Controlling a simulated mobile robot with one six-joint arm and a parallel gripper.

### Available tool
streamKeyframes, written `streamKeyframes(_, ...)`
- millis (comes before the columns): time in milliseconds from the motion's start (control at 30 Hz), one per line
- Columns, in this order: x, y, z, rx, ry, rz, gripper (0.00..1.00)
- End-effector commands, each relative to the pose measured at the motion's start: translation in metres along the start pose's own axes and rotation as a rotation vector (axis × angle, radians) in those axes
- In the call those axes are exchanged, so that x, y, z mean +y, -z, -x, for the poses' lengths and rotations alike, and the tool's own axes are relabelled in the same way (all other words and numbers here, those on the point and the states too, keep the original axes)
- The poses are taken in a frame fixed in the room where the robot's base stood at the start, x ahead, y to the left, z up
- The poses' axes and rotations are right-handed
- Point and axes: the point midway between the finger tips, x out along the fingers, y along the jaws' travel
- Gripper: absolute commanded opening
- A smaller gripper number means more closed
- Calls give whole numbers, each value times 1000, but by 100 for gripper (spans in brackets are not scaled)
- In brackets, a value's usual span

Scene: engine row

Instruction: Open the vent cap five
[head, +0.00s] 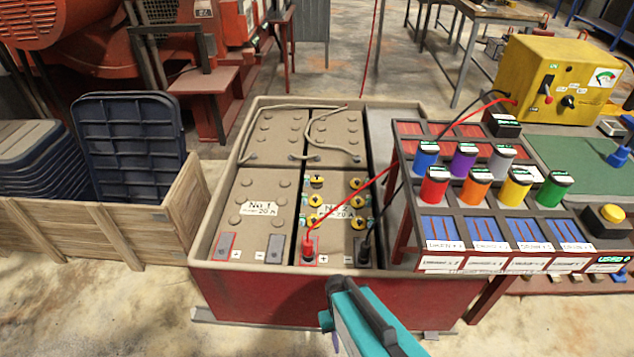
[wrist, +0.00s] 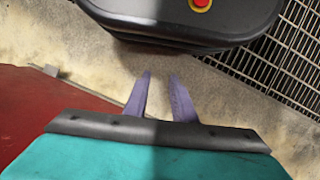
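The battery marked No. 2 (head: 337,239) sits in the front right of a red-sided tray (head: 216,277). Yellow round vent caps stand in two columns on it, among them an upper left cap (head: 317,181), upper right cap (head: 355,183), lower left cap (head: 312,219) and lower right cap (head: 358,222). I cannot read which is number five. A red clamp (head: 308,246) and a black clamp (head: 363,250) sit at its front. My gripper (wrist: 158,88) points down outside the tray's front wall, its purple fingers apart and empty. It is partly hidden in the head view.
Battery No. 1 (head: 258,208) is on the left. Red and black cables run from the clamps to a yellow charger (head: 558,78). A rack (head: 400,235) with coloured canisters stands close on the right. A wooden crate (head: 115,225) is at left.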

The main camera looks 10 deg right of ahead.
Motion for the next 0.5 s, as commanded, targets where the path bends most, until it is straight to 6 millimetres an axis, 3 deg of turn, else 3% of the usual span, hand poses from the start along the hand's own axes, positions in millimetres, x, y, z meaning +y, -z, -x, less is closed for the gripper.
streamKeyframes(33,0,-4,-27,-18,-1,1,24)
streamKeyframes(200,-1,-20,-69,-60,-4,3,24)
streamKeyframes(333,-1,-27,-86,-78,-6,5,24)
streamKeyframes(500,-1,-31,-91,-86,-6,5,24)
